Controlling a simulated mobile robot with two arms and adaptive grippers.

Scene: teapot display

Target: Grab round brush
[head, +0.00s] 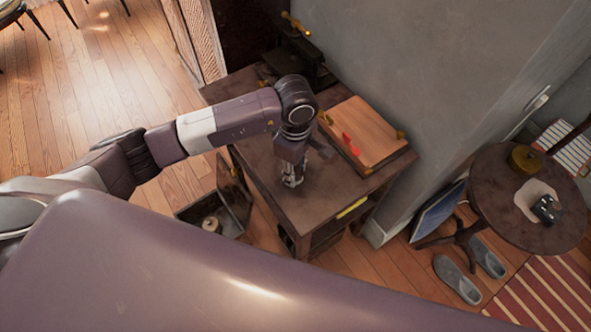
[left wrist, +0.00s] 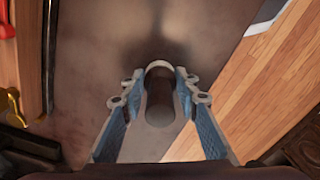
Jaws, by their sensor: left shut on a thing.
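The round brush (left wrist: 160,108) shows in the left wrist view as a short, dark cylinder with a paler rim at its far end. It stands between the blue-padded fingers of my left gripper (left wrist: 160,86), which are shut on it from both sides. Its bristles cannot be made out. In the head view my left gripper (head: 292,178) points down, low over the dark wooden table (head: 310,212), and the brush is too small and covered to tell there. My right gripper is in neither view.
A wooden board (head: 358,132) with a red item (head: 350,143) on it lies right of the gripper. A dark press-like device (head: 297,50) stands at the table's back. An open box (head: 240,205) is at the left. A round table (head: 490,205) stands apart at the right.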

